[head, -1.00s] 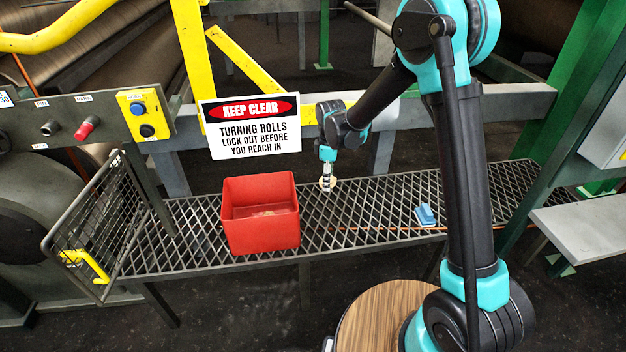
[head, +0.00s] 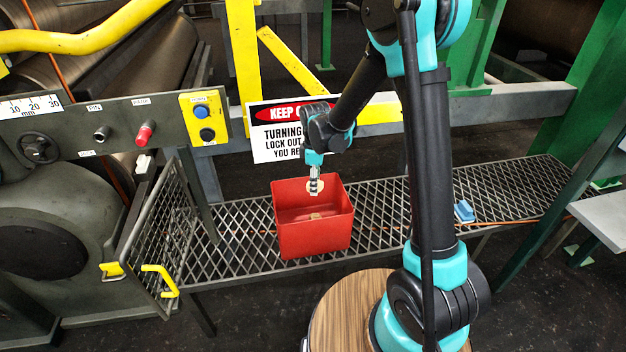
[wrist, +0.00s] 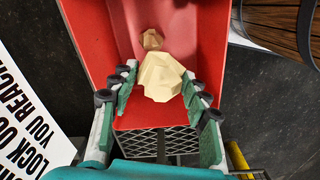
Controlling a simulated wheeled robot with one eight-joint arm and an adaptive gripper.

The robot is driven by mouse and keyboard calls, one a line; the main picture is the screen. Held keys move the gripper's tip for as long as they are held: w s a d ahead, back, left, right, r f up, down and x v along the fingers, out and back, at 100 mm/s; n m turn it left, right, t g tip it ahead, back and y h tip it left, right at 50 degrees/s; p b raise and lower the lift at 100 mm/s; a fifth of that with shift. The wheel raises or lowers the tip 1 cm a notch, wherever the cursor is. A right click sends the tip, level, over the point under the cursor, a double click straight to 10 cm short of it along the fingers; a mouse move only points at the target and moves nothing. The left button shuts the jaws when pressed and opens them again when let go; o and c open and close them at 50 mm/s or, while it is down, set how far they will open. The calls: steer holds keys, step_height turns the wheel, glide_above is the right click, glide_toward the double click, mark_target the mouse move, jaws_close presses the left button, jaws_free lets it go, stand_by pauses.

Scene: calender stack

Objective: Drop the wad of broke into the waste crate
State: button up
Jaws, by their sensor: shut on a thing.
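The wad of broke (wrist: 163,78) is a pale cream, faceted lump held between the green-padded fingers of my gripper (wrist: 160,92) in the wrist view. In the head view my gripper (head: 314,187) points down at the back part of the red waste crate (head: 315,241), and the wad shows only as a small pale patch at its fingertips. The open-topped crate (wrist: 205,35) stands on the mesh walkway.
A KEEP CLEAR sign (head: 275,135) hangs just behind the crate. A wire mesh gate (head: 165,225) with a yellow handle stands to the left. A small blue object (head: 464,211) lies on the walkway (head: 385,215) to the right, where the mesh is mostly clear.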

steer(key=shift+f, duration=2.25)
steer(key=o, duration=1)
steer(key=shift+d+r, duration=0.1)
steer(key=shift+r, duration=0.05)
step_height(320, 180, up, 12)
steer(key=shift+f, duration=0.1)
steer(key=s+d+m+t, duration=0.1)
steer(key=s+d+m, duration=0.4)
steer(key=d, duration=0.3)
steer(key=s+d+f+m+t, duration=0.1)
steer(key=s+d+m, duration=0.5)
steer(key=s+d, duration=0.1)
steer(key=s+d+m+t, duration=0.2)
steer(key=s+d+m, duration=0.4)
steer(key=s+d, duration=0.1)
steer(key=shift+s+d+f, duration=0.15)
steer(key=shift+d+f, duration=0.2)
steer(key=shift+d, duration=0.45)
